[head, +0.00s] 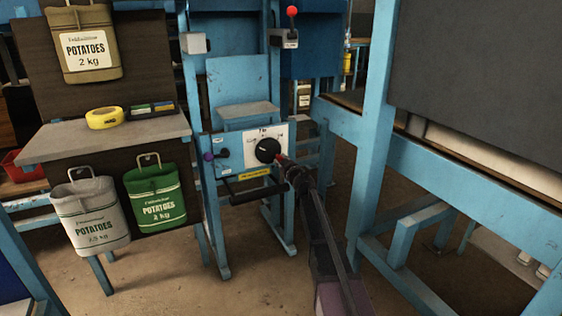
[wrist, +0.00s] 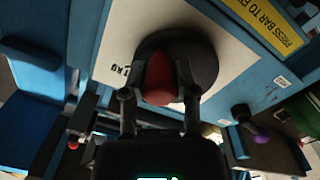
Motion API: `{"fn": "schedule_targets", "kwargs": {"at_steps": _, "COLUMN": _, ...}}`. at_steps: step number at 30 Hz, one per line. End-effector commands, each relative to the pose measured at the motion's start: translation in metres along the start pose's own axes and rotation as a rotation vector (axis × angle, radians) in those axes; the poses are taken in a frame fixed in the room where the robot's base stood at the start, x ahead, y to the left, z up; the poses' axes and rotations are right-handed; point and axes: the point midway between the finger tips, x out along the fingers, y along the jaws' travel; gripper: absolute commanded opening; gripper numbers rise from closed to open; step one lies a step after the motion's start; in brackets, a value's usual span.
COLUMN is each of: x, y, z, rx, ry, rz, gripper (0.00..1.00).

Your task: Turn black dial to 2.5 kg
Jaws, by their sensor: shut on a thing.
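The black dial (head: 267,150) sits on a white plate (head: 247,155) on the blue stand, in the middle of the head view. In the wrist view the dial (wrist: 204,58) is a dark round disc with a red raised piece (wrist: 160,82) in front of it. My gripper (head: 283,162) reaches the dial from the lower right. In the wrist view its fingers (wrist: 158,88) stand on both sides of the red piece and are shut on it. The plate's markings are too small in the head view to read the setting; part of the dial is hidden by the fingers.
A purple knob (head: 208,156) is left of the plate. A black bar (head: 258,190) and yellow label (head: 255,176) are below. Potato sacks, one green (head: 156,198), one white (head: 90,212), hang at left. A blue frame (head: 372,150) stands close on the right.

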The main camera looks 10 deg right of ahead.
Motion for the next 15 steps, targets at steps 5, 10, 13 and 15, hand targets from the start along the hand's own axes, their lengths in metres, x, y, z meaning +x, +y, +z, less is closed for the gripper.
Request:
{"fn": "schedule_targets", "kwargs": {"at_steps": 5, "x": 0.0012, "y": 0.0004, "z": 0.0000, "rx": 0.003, "ry": 0.000, "rz": 0.001, "gripper": 0.72}}
{"fn": "schedule_targets", "kwargs": {"at_steps": 10, "x": 0.0007, "y": 0.0002, "z": 0.0000, "rx": 0.003, "ry": 0.000, "rz": 0.001, "gripper": 0.72}}
{"fn": "schedule_targets", "kwargs": {"at_steps": 13, "x": 0.0005, "y": 0.0001, "z": 0.0000, "rx": 0.003, "ry": 0.000, "rz": 0.000, "gripper": 0.72}}
{"fn": "schedule_targets", "kwargs": {"at_steps": 15, "x": 0.0003, "y": 0.0001, "z": 0.0000, "rx": 0.003, "ry": 0.000, "rz": 0.000, "gripper": 0.72}}
